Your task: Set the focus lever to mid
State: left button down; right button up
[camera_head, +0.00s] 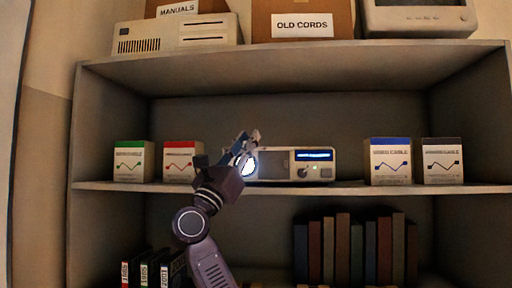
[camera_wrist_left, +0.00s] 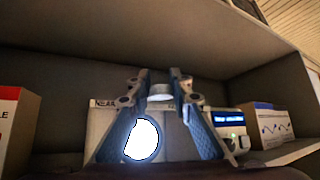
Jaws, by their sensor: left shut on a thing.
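A pale projector-like device (camera_head: 275,166) stands on the middle shelf, with a glowing round lens at its left end and a lit blue display at its right. My left gripper (camera_head: 250,141) is in front of its left part, covering some of the lens. In the left wrist view, the fingers of my left gripper (camera_wrist_left: 161,82) are around a short pale knob, which I take for the focus lever (camera_wrist_left: 160,92), above the bright lens (camera_wrist_left: 142,139). The gripper is shut on it. A label beginning "NEAR" shows left of the fingers; the rest of the scale is hidden. My right gripper is out of view.
Cable boxes with green (camera_head: 131,161) and red (camera_head: 179,161) tops stand left of the device. Boxes with blue (camera_head: 389,161) and black (camera_head: 442,161) tops stand to the right. The upper shelf board (camera_head: 290,68) is overhead. Books (camera_head: 343,250) fill part of the lower shelf.

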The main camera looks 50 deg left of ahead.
pick_arm(q)
jog(key=shift+s+a, duration=0.15)
jog(key=shift+a, duration=0.05)
jog(key=shift+s+a, duration=0.1)
jog(key=shift+a, duration=0.05)
dwell(0.4)
jog(key=c, duration=2.2)
grip_release()
jog(key=o, duration=0.5)
jog(key=shift+w+a+f, duration=0.2)
jog(key=shift+a, duration=0.15)
jog(key=shift+c, duration=0.2)
jog(key=v, duration=1.2)
